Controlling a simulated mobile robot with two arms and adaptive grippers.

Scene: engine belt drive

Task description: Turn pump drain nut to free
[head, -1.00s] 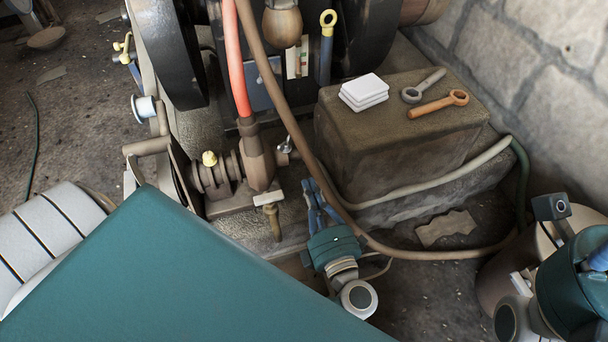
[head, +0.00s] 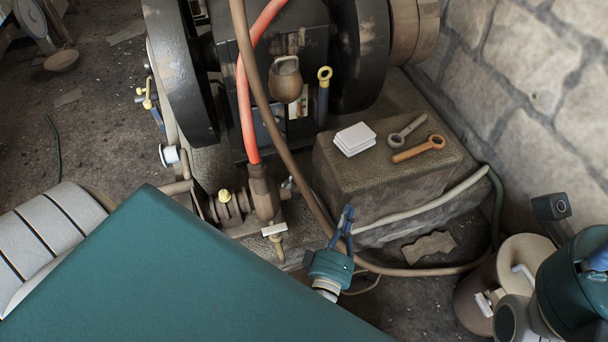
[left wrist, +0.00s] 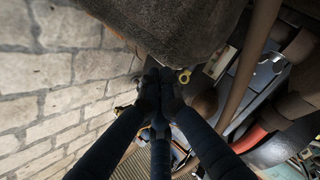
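The pump (head: 240,205) sits low at the engine's front, with a yellow cap on top. A pale crossbar-shaped piece on a brass stub (head: 277,240) hangs at its lower front; I take it for the drain nut, but cannot be sure. My left gripper (head: 347,212) is right of the stub, clearly apart from it, with blue fingers pointing up. In the left wrist view its fingers (left wrist: 160,92) run close together at the tips, with nothing visibly held; whether they meet is unclear. Only a blue bit of my right gripper (head: 597,258) shows at the right edge.
A stone block (head: 385,185) right of the pump carries white pads (head: 355,139), a grey ring spanner (head: 407,131) and an orange one (head: 418,149). A brown hose (head: 290,150) crosses between pump and block. A stone wall (head: 530,90) closes the right side.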

